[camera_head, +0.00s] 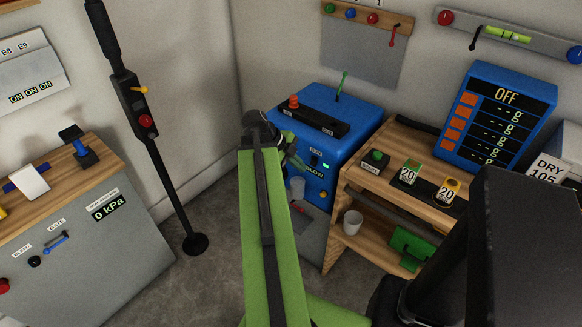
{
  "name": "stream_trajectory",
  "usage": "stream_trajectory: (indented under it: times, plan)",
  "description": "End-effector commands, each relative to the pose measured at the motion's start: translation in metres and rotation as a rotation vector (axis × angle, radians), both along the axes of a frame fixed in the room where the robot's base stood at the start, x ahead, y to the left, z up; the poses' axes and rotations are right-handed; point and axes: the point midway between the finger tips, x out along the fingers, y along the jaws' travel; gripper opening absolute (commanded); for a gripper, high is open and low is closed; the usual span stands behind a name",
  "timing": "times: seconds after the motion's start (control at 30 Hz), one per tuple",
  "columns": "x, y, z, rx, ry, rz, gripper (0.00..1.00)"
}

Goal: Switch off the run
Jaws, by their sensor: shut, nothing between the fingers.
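A blue machine (352,108) stands against the back wall. Its front panel has small labels, one reading like "BLOW", and a small lit green light (325,165). On its top are a black bar, a red knob (293,102) and an upright green lever (341,86). No control clearly labelled "run" can be read. My green arm reaches up the middle of the view. My gripper (294,160) is shut and empty at the left of the machine's front panel, partly hidden by the arm. I cannot tell whether it touches the panel.
A wooden bench (397,151) at right holds a green button (376,158), two "20" tags and a blue board (496,115) reading "OFF". A white cup (352,222) sits on its lower shelf. A black pole (167,190) and grey cabinet (75,240) reading "0 kPa" stand left.

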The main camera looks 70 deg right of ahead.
Motion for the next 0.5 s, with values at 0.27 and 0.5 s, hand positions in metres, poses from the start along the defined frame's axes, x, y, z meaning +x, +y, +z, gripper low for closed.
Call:
stream_trajectory:
  times: [0.27,0.5]
  plan:
    - [-0.009,-0.036,-0.008,0.0,0.0,0.001,0.0]
    - [-0.01,-0.039,-0.008,0.0,0.0,0.002,0.0]
